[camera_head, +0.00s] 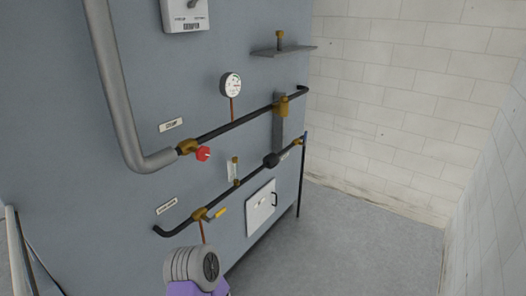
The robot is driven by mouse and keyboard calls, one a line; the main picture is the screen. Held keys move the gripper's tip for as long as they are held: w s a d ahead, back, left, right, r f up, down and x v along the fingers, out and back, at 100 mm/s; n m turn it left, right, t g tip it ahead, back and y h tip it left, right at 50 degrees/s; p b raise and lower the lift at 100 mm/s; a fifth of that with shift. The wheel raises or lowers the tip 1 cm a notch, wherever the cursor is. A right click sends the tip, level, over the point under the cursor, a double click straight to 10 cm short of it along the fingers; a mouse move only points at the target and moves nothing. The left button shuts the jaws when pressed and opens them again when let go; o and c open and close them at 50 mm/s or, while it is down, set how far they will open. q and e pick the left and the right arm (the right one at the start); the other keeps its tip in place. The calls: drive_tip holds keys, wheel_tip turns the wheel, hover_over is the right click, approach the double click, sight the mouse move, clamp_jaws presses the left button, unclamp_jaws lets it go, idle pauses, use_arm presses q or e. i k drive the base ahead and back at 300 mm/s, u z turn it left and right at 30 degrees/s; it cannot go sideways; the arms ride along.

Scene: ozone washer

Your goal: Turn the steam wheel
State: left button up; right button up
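The steam wheel (203,154) is a small red handwheel on a brass valve (187,147). The valve sits where the thick grey pipe (124,110) meets a thin black pipe (240,122) on the blue-grey panel. A small label plate (171,125) is above and left of the wheel; its print is too small to read surely. Nothing touches the wheel, and it is unobstructed in the head view.
A gauge (231,85) stands above the upper pipe. A lower black pipe (228,195) carries a yellow-handled valve (202,214). A shelf (284,50) juts out at upper right. A white hatch (260,207) is low on the panel. Grey floor (350,240) is clear at right.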

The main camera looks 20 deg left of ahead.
sight(203, 153)
drive_tip(key=z, duration=0.5)
drive_tip(key=i, duration=1.1)
drive_tip(key=u, duration=0.75)
